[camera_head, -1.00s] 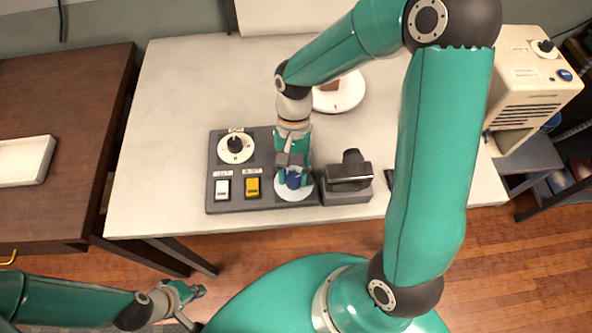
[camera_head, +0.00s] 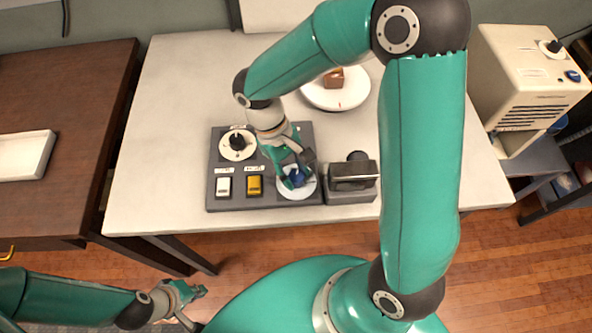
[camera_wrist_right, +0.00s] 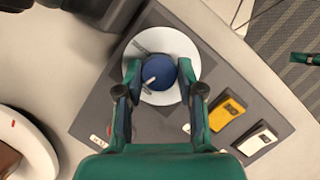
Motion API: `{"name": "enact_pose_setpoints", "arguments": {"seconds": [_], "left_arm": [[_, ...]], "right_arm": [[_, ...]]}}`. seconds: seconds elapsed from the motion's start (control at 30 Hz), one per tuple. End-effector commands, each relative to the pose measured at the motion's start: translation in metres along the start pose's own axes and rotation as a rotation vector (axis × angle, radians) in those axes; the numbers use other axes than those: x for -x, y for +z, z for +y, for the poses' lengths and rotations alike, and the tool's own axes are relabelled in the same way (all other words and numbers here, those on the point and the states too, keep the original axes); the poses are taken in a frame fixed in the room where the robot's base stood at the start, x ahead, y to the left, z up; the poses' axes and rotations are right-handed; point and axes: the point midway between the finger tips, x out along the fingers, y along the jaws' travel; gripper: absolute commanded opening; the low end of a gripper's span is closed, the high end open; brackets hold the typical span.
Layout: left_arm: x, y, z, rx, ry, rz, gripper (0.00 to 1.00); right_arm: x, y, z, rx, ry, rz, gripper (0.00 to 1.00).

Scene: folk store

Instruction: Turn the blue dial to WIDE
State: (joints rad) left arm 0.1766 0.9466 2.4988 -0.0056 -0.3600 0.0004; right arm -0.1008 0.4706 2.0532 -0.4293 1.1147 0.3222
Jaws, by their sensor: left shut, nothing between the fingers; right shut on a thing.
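The blue dial (camera_wrist_right: 157,72) sits on a white disc (camera_wrist_right: 190,62) on a dark grey panel (camera_wrist_right: 95,104). A pale pointer mark shows on the dial, toward its lower left in the right wrist view. Dark marks show on the disc, but I cannot read WIDE. My right gripper (camera_head: 293,180) is shut on the dial from above, with one finger on each side in the right wrist view (camera_wrist_right: 158,70). Its fingers and wrist partly hide the dial in the head view. My left gripper (camera_head: 188,302) is shut and empty, low at the left, away from the table.
The panel also holds a black knob (camera_head: 238,143) on a white disc, a white switch (camera_head: 223,187) and a yellow switch (camera_head: 255,185). A dark device (camera_head: 352,177) stands close right of the dial. A plate (camera_head: 348,98) with brown food lies behind. A beige machine (camera_head: 525,85) stands at right.

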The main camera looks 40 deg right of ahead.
Motion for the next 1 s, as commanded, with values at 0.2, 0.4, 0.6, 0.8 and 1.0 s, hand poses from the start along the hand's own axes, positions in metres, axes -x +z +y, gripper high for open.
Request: {"name": "enact_pose_setpoints", "arguments": {"seconds": [0.2, 0.4, 0.6, 0.8, 1.0], "left_arm": [[-0.0047, 0.0, -0.0017, 0.0, 0.0, 0.0, 0.0], [-0.0064, 0.0, -0.0023, 0.0, 0.0, 0.0, 0.0], [-0.007, -0.0001, -0.0025, 0.0, 0.0, 0.0, 0.0], [-0.0069, 0.0, -0.0025, 0.0, 0.0, 0.0, 0.0], [-0.0069, 0.0, -0.0025, 0.0, 0.0, 0.0, 0.0]], "right_arm": [[-0.0034, 0.0037, -0.0021, 0.145, 0.058, -0.006, 0.03], [-0.0029, 0.0039, -0.002, 0.224, 0.091, -0.001, 0.03], [-0.0026, 0.0042, -0.0021, 0.259, 0.104, 0.001, 0.03], [-0.0024, 0.0043, -0.0021, 0.264, 0.107, 0.001, 0.03], [-0.0024, 0.0043, -0.0021, 0.263, 0.106, 0.001, 0.03]]}}
